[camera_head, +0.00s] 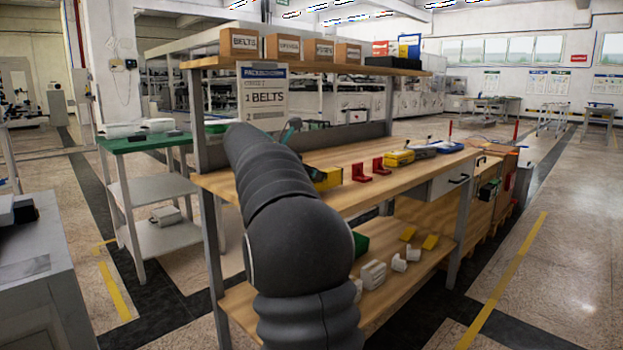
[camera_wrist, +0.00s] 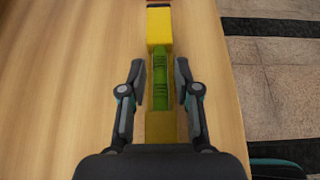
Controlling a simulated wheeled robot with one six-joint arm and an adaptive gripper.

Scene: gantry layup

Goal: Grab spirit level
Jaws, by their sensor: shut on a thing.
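The spirit level (camera_wrist: 159,28) is a long yellow bar with a green middle part, lying lengthwise on the wooden bench top in the wrist view. In the head view its yellow end (camera_head: 327,178) shows just right of my dark arm, which hides the rest. My gripper (camera_wrist: 160,68) is around the green part, one finger on each side, and is shut on the level. The near end of the bar runs under my gripper's body and is hidden there. In the head view my gripper is mostly hidden behind my arm.
Red brackets (camera_head: 362,172), a yellow case (camera_head: 399,158) and a blue item (camera_head: 450,147) stand farther right along the bench (camera_head: 425,170). An upper shelf (camera_head: 300,66) with boxes overhangs the bench. The bench edge and tiled floor lie right of my gripper in the wrist view.

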